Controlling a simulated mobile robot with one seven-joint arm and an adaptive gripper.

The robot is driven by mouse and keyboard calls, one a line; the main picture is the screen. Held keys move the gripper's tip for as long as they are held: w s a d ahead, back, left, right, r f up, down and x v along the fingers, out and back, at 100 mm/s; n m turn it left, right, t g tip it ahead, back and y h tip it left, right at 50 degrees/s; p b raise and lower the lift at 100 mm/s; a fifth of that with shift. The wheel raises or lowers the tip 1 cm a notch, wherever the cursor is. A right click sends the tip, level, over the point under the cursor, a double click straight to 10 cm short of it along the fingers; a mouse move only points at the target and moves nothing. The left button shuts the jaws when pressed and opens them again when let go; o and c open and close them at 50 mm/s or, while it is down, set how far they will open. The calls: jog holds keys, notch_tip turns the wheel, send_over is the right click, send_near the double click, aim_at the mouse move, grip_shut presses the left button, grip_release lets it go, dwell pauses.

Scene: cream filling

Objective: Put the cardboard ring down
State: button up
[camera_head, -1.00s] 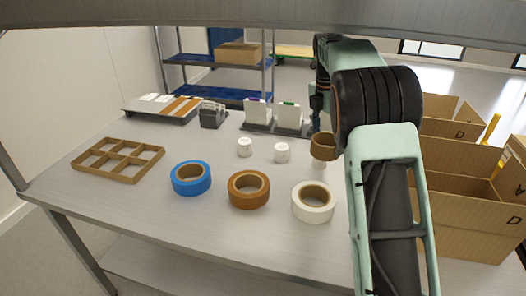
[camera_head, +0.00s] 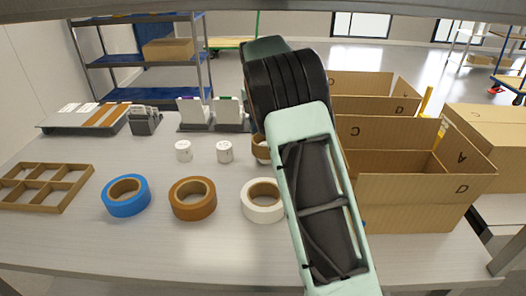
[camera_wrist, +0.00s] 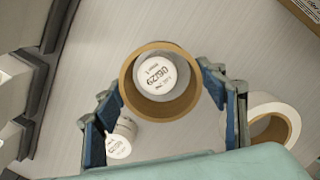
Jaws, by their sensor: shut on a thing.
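The brown cardboard ring (camera_wrist: 129,92) is held between the fingers of my gripper (camera_wrist: 162,103) in the wrist view. A white jar with a printed lid (camera_wrist: 155,75) shows through the ring's opening. I cannot tell whether the ring is around the jar's top or just above it. In the head view the ring (camera_head: 258,148) is partly hidden behind my arm, with a bit of white below it. My gripper is hidden by the arm there. Two other white jars (camera_head: 183,151) (camera_head: 224,152) stand to the left of the ring.
Blue (camera_head: 126,206), brown (camera_head: 192,210) and white (camera_head: 262,212) tape rolls lie in front. A cardboard divider (camera_head: 45,205) lies at left. Open cardboard boxes (camera_head: 415,215) stand at right. Dispensers (camera_head: 230,108) stand behind. Bare tabletop (camera_head: 150,245) shows along the front.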

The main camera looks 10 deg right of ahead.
jog(key=shift+f+b, duration=0.3)
jog(key=shift+f, duration=1.5)
jog(key=shift+f, duration=0.2)
jog(key=o, duration=1.1)
jog(key=r, duration=0.2)
jog(key=r+p, duration=0.1)
jog(key=r, duration=0.2)
jog(key=a+r+p, duration=0.1)
jog(key=r, duration=0.2)
jog(key=shift+s, duration=0.3)
jog(key=shift+f, duration=0.1)
jog(key=shift+s, duration=0.1)
